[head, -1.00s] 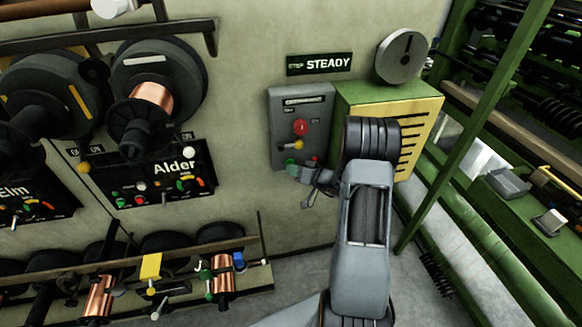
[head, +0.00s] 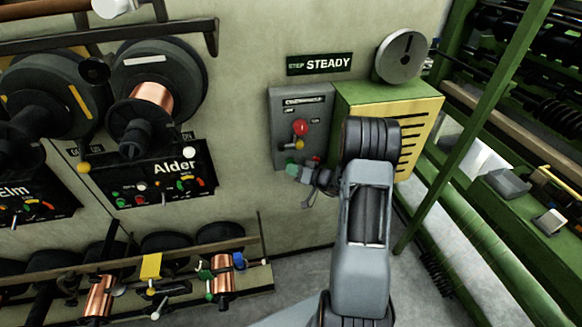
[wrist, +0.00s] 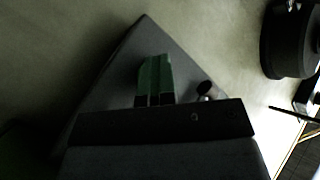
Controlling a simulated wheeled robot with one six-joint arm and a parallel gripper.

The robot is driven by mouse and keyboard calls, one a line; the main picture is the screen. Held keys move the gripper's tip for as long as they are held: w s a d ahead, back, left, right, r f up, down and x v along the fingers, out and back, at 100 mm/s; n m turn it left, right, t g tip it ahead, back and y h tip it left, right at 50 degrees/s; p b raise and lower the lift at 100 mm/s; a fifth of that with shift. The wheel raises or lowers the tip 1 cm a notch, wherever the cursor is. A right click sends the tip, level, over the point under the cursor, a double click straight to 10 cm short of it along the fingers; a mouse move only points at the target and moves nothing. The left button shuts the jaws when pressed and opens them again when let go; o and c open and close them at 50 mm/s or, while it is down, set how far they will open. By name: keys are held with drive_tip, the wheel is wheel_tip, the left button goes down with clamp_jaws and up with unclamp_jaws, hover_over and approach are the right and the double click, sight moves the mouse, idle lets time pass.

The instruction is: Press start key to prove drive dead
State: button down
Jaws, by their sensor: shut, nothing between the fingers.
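A grey control box (head: 283,108) is mounted on the wall under the STEADY sign (head: 319,64). It carries a red knob (head: 300,127) and a yellow knob (head: 299,144) below it. My gripper (head: 291,168) is at the lower part of this box, its green fingertips close against its face; I cannot tell whether they touch. In the wrist view the shut green fingers (wrist: 155,75) stand over the dark box face (wrist: 125,72), with a small round-headed knob (wrist: 205,90) to their right. No start key can be made out; the fingers may cover it.
A green and yellow vented housing (head: 420,120) adjoins the box on the right, behind my arm. The Alder panel (head: 175,168) and its spools are on the left. A lower spool rack (head: 255,281) stands below left; green machine rails (head: 470,225) run on the right.

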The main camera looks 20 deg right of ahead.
drive_tip(key=shift+w+d+b, duration=0.2)
drive_tip(key=shift+w+b, duration=0.2)
drive_tip(key=shift+b, duration=0.6)
drive_tip(key=shift+b, duration=0.75)
drive_tip(key=shift+s, duration=0.1)
drive_tip(key=shift+s+a+f+b, duration=0.1)
drive_tip(key=shift+s+a+b, duration=0.1)
drive_tip(key=shift+s+b, duration=0.6)
drive_tip(key=shift+s+a+b, duration=0.25)
drive_tip(key=shift+s+b, duration=0.2)
drive_tip(key=shift+s, duration=0.65)
drive_tip(key=shift+s+a+f+b, duration=0.1)
drive_tip(key=shift+s+a+b, duration=0.1)
drive_tip(key=shift+s+b, duration=0.6)
drive_tip(key=shift+s, duration=0.15)
